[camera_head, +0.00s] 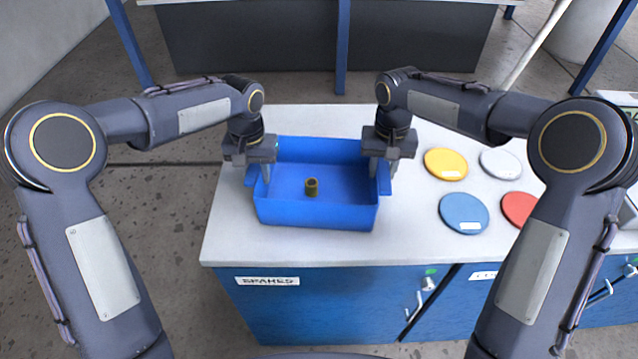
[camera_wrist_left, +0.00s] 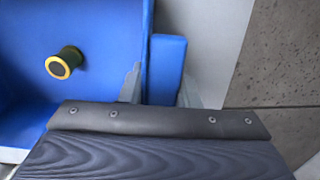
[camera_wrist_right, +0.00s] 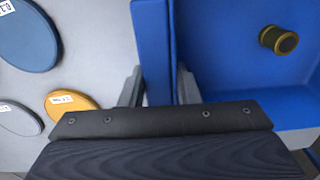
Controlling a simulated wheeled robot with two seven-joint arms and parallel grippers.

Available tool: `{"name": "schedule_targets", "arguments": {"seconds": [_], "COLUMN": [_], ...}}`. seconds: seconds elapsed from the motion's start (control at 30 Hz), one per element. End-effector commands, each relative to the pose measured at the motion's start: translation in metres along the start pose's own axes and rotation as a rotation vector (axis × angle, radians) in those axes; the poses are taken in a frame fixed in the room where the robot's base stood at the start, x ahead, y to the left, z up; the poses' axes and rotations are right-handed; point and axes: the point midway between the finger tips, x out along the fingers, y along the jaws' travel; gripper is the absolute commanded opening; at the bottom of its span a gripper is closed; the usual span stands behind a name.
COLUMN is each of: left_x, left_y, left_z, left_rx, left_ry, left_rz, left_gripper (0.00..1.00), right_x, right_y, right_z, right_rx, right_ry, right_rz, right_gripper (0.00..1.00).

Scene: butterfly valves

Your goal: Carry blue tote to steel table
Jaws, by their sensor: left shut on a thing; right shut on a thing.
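The blue tote (camera_head: 315,215) is an open box at the left part of a pale-topped bench (camera_head: 225,235); whether it rests on the top or hangs just above it I cannot tell. A small dark brass-coloured cylinder (camera_head: 312,187) stands inside it. My left gripper (camera_head: 258,175) is shut on the tote's left side handle, which also shows between the fingers in the left wrist view (camera_wrist_left: 167,70). My right gripper (camera_head: 384,168) is shut on the right handle, seen in the right wrist view (camera_wrist_right: 153,50). I cannot tell which surface is the steel table.
Yellow (camera_head: 446,164), white (camera_head: 500,163), blue (camera_head: 463,213) and red (camera_head: 518,208) discs lie right of the tote. The bench has a blue front with a "SPARES" label (camera_head: 267,281). Another bench (camera_head: 420,40) stands behind, across open floor (camera_head: 160,190).

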Motion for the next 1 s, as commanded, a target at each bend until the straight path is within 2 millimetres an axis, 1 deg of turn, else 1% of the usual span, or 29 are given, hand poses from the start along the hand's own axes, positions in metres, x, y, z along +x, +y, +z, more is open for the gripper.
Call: {"name": "schedule_targets", "arguments": {"seconds": [0.03,0.07,0.27,0.47,0.57,0.9,1.0], "left_x": [0.0,0.0,0.0,-0.005,-0.012,-0.048,-0.052], "left_y": [0.0,0.0,0.0,0.0,0.0,0.0,0.0], "left_z": [0.0,0.0,0.0,0.0,0.0,0.0,0.0], "left_rx": [0.0,0.0,0.0,0.0,0.0,0.0,0.0], "left_ry": [0.0,0.0,0.001,0.002,0.002,0.001,0.001], "left_rz": [0.0,0.0,0.0,0.0,0.0,0.0,0.0], "left_gripper": [0.04,0.0,0.0,0.0,0.0,0.0,0.0], "right_x": [0.0,0.0,-0.001,-0.005,-0.013,-0.048,-0.052], "right_y": [0.0,0.0,0.0,0.0,0.0,0.0,0.0], "right_z": [0.0,0.0,0.0,0.0,0.0,0.0,0.0], "right_rx": [0.0,0.0,0.0,0.0,0.0,0.0,0.0], "right_ry": [0.001,0.001,0.001,0.002,0.002,0.002,0.001], "right_rz": [0.0,0.0,0.0,-0.001,0.0,0.0,0.0], "right_gripper": [0.04,0.0,0.0,0.0,0.0,0.0,0.0]}}
